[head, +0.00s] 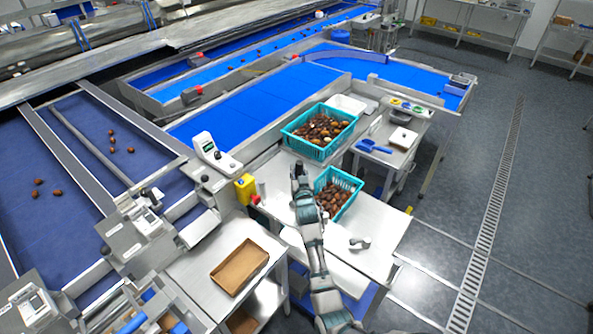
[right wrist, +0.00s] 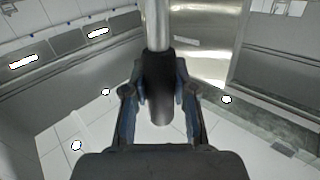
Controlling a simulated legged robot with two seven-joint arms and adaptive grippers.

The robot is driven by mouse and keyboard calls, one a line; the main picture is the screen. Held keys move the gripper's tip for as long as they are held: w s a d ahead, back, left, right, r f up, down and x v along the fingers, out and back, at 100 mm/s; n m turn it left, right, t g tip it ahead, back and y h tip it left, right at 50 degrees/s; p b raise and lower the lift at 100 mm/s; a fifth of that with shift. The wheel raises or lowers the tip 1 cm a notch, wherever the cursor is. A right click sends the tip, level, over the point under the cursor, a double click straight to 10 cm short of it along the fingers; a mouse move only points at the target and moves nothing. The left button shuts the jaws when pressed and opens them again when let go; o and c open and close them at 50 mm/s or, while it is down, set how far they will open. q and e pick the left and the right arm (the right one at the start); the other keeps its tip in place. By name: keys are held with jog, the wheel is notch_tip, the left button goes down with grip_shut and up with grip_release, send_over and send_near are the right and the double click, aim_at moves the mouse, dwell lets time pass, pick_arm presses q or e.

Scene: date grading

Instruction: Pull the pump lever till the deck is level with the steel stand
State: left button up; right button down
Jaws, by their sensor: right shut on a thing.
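The pump lever shows in the right wrist view as a steel rod ending in a black grip (right wrist: 159,95). My right gripper (right wrist: 160,90) is shut around this grip, with one finger on each side. In the head view my right gripper (head: 298,172) is over the steel table, left of the smaller teal crate; the lever itself is hard to make out there. A pale flat deck (head: 328,264) shows lower down beside the steel stand (head: 385,232), partly hidden by my right arm. I cannot tell their exact height difference. My left gripper is not in view.
A larger teal crate (head: 345,142) and a smaller teal crate (head: 357,183) hold brown dates. A brown tray (head: 262,262) lies on the lower left table. Open grey floor lies to the right.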

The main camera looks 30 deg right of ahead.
jog(key=shift+a+f, duration=0.1)
jog(key=shift+w+a+r+p, duration=0.15)
jog(key=shift+w+r+p, duration=0.05)
jog(key=shift+w+p, duration=0.2)
jog(key=shift+w+a+f, duration=0.1)
jog(key=shift+f, duration=0.15)
jog(key=shift+s+d+f, duration=0.1)
jog(key=shift+s+d, duration=0.1)
jog(key=shift+s, duration=0.15)
jog(key=c, duration=0.8)
grip_release()
jog(key=shift+c, duration=0.2)
jog(key=shift+a, duration=0.1)
